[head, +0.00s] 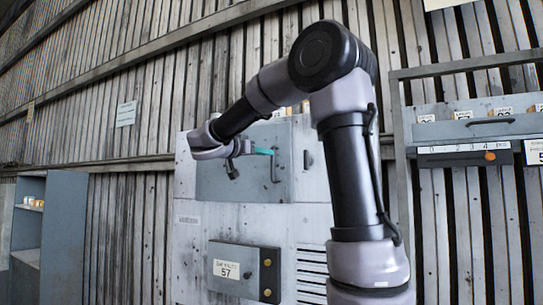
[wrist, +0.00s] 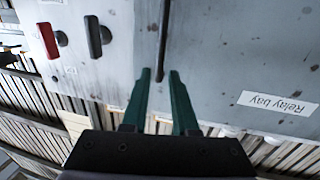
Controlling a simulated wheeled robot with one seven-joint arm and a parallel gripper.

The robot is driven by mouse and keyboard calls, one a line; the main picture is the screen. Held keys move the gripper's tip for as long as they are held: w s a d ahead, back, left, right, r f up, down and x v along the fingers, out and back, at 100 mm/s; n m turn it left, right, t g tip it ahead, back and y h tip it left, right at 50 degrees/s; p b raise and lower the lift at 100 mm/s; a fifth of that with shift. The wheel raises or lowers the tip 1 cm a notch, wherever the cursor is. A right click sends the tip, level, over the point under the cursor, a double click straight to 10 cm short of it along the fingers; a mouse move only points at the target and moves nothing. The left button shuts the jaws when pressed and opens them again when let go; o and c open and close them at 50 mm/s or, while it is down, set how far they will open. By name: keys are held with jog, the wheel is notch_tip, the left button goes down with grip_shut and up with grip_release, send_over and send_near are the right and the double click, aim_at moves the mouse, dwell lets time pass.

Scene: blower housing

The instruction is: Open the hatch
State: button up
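A grey panel (head: 225,180), which looks like the hatch, is on the front of the pale housing (head: 187,250) and looks shut. A thin upright bar handle (head: 275,168) is near its right edge. The handle also shows as a dark bar (wrist: 163,42) in the wrist view. My gripper (head: 268,152) is in front of the panel beside the handle. In the wrist view my gripper (wrist: 160,76) has its green fingers apart, with the lower end of the bar in the gap between their tips. I see no finger pressed on the bar. My wrist hides part of the panel.
In the wrist view, a red lever (wrist: 47,40) and a dark lever (wrist: 97,36) are left of the bar, and an upside-down "Relay bay" label (wrist: 278,103) is right. A smaller door (head: 235,287) with knobs is below the panel. A grey rack (head: 470,128) stands right.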

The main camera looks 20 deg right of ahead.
jog(key=x, duration=0.5)
jog(key=shift+d, duration=0.1)
grip_shut()
dwell(1.3)
